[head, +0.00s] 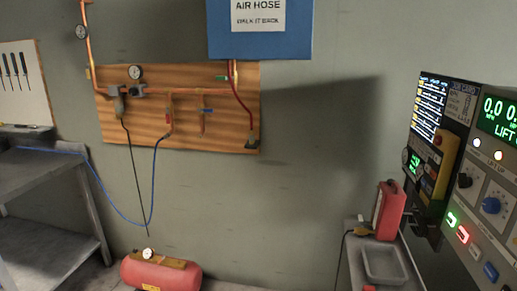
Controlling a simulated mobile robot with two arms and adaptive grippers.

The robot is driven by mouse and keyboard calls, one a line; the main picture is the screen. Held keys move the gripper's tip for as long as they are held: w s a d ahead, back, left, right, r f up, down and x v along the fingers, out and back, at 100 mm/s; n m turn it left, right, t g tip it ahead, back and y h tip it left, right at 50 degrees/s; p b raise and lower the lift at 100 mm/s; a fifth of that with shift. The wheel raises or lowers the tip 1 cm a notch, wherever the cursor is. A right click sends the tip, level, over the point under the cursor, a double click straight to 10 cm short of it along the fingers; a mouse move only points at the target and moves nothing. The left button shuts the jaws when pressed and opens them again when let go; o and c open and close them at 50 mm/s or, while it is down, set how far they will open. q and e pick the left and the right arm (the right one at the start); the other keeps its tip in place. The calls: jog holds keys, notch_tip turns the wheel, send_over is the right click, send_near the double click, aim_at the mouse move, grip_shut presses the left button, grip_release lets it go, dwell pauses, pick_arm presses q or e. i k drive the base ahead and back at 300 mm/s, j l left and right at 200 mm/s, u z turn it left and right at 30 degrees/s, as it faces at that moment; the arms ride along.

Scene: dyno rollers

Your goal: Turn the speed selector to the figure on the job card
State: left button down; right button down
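The control panel (476,232) stands at the right edge, seen at a steep angle and cut off by the frame. It carries a blue knob (491,205) on a pale plate and a black knob (464,180) to its left. I cannot tell which is the speed selector, and the pointer settings are too small to read. A dark job card (458,103) with small light writing is at the panel's upper left; its figure is not legible. Neither of my grippers shows.
A green display (497,116) and lit buttons (463,234) are on the panel. A grey tray (384,266) and a red case (389,211) stand beside it. A red air tank (160,275) is on the floor; a workbench (45,177) is at left.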

aim_at(464, 182)
jog(key=z, duration=1.3)
jog(key=j+z, duration=0.2)
jog(key=j, duration=0.4)
jog(key=j+z, duration=0.25)
jog(key=j, duration=0.3)
jog(key=k+j+z, duration=0.2)
jog(key=j, duration=0.4)
jog(key=i, duration=0.1)
